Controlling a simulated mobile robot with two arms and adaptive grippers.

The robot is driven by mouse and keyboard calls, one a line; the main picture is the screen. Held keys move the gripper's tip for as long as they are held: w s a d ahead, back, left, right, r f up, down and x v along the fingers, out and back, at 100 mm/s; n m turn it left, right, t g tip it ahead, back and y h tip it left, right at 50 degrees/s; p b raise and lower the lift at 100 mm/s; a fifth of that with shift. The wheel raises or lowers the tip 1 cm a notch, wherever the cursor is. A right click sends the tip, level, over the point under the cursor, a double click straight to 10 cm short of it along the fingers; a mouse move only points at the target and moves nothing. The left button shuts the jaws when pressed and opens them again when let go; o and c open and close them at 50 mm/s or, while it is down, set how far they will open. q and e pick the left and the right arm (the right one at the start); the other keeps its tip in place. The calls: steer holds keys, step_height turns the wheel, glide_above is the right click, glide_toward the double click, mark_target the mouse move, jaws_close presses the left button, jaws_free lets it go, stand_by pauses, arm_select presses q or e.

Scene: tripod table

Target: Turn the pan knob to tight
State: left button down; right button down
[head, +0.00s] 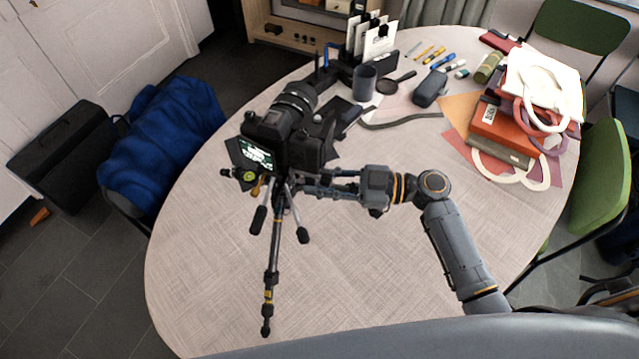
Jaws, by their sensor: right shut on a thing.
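A black camera (278,138) with a long lens and a lit rear screen sits on a tripod (270,262) on the round table. Below the camera, the tripod head shows a green bubble level (250,176) and small dark and brass-coloured parts. My right gripper (300,188) reaches in from the right, just under the camera. Its fingers are shut on the pan knob at the right side of the tripod head. The knob is small and mostly hidden by the fingers, so its turn angle cannot be read. My left gripper is out of view.
The round table (400,270) is clear at the front. Behind the camera stand a dark mug (364,82) and a card holder (372,40). Books and a white bag (540,80) pile up at the back right. A blue bag (165,140) is left of the table; green chairs (600,180) stand right.

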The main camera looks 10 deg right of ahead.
steer(key=shift+m+b, duration=0.4)
steer(key=shift+m, duration=0.4)
steer(key=c, duration=1.2)
jaws_free()
steer(key=shift+o, duration=0.2)
steer(key=v, duration=1.2)
